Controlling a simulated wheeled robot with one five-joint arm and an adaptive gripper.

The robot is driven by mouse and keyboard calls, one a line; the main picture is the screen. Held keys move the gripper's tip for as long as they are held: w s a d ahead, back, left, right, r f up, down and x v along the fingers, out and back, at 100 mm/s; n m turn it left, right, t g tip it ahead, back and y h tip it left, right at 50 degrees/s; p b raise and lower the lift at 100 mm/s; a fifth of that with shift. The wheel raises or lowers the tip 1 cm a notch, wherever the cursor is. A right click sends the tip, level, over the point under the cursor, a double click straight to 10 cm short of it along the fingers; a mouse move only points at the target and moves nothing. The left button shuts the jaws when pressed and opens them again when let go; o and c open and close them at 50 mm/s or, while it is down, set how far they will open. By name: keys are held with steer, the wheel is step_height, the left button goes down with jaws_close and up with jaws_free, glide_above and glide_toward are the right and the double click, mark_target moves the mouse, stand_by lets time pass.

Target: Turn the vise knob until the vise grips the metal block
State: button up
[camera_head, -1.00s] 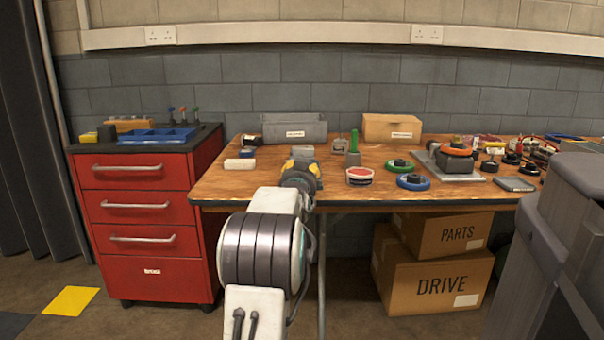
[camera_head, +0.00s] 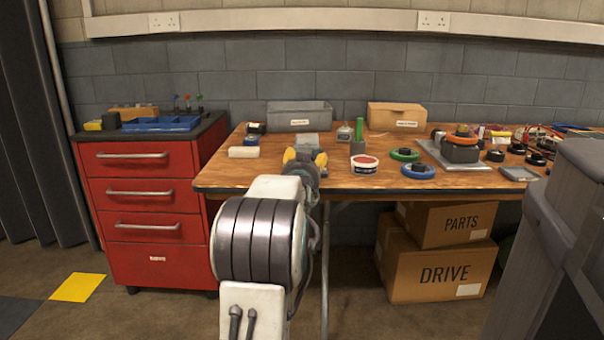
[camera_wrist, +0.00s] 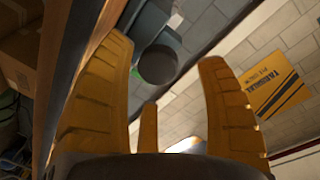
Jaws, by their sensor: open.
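The vise (camera_head: 307,139) is a small grey shape at the front middle of the wooden workbench in the head view, largely hidden behind my gripper. Its round dark knob (camera_wrist: 158,64) faces the wrist camera, with the grey vise body (camera_wrist: 150,25) behind it. My gripper (camera_wrist: 160,54) is open, with its yellow fingers on either side of the knob's line. The knob appears between and beyond the fingertips; I cannot tell whether they touch it. My gripper also shows in the head view (camera_head: 305,158). I cannot make out the metal block or the jaw gap.
A red drawer cabinet (camera_head: 150,225) stands left. Cardboard boxes (camera_head: 445,272) sit under the bench.

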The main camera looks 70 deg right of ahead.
steer(key=v, duration=0.8)
steer(key=shift+a, duration=0.4)
